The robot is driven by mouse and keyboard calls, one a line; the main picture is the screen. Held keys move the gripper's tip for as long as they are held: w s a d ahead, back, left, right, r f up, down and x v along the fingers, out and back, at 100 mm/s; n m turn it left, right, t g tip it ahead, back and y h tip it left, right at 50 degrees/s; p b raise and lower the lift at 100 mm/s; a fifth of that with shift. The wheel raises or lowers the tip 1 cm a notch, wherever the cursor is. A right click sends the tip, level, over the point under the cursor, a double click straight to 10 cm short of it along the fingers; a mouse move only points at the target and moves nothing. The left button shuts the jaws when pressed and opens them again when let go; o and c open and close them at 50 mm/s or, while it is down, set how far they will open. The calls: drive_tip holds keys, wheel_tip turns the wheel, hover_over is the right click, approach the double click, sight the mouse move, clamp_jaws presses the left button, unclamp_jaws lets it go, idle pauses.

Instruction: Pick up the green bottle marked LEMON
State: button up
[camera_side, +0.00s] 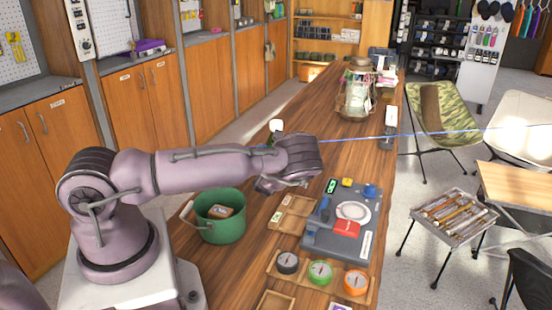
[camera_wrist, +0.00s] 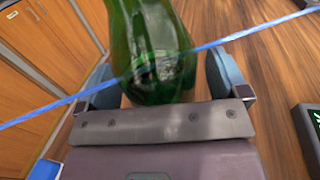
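A glossy, see-through green bottle (camera_wrist: 155,60) fills the top middle of the wrist view. Its top is cut off by the frame edge, and no LEMON marking shows on the visible side. My gripper (camera_wrist: 160,80) has one blue-grey finger on each side of the bottle. The fingers are spread wide, with a narrow gap showing at the right finger; contact at the left finger is unclear. In the side view my gripper (camera_side: 268,186) is over the wooden bench, partly hidden by my wrist. The bottle cannot be made out there.
A green bucket (camera_side: 220,232), a wooden tray (camera_side: 291,222) and a grey board (camera_side: 322,238) stand nearby. A glass lantern (camera_side: 357,95) stands farther back.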

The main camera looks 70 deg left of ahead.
clamp_jaws()
